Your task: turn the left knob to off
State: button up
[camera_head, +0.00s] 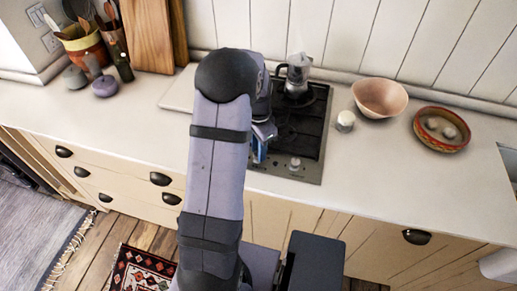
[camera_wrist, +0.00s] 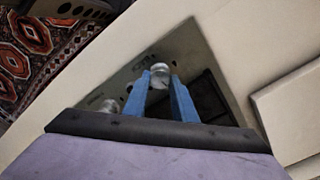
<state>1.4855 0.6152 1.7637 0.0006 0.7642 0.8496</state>
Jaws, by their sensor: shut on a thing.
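The left knob (camera_wrist: 160,69) is a silvery round knob on the cooktop's front panel (camera_head: 276,171). My gripper (camera_wrist: 160,80) has its blue fingers shut on it, one on each side. In the head view my gripper (camera_head: 260,150) is at the front left of the cooktop, and the left knob is hidden behind it. The right knob (camera_head: 295,163) stands free on the same panel. It also shows in the wrist view (camera_wrist: 109,106), left of my fingers. Which setting the left knob points to cannot be told; the panel markings are too small to read.
A moka pot (camera_head: 298,74) stands on the back of the cooktop. To the right are a small white jar (camera_head: 345,121), a pink bowl (camera_head: 380,97) and a patterned bowl (camera_head: 441,144). A pale board (camera_head: 180,92) lies left of the cooktop. The counter's front is clear.

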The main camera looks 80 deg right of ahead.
jog(key=shift+d+r+m, duration=0.1)
jog(key=shift+m, duration=0.9)
jog(key=o, duration=1)
jog(key=shift+o, duration=0.2)
jog(key=shift+r+b, duration=1.15)
jog(key=shift+r, duration=2.55)
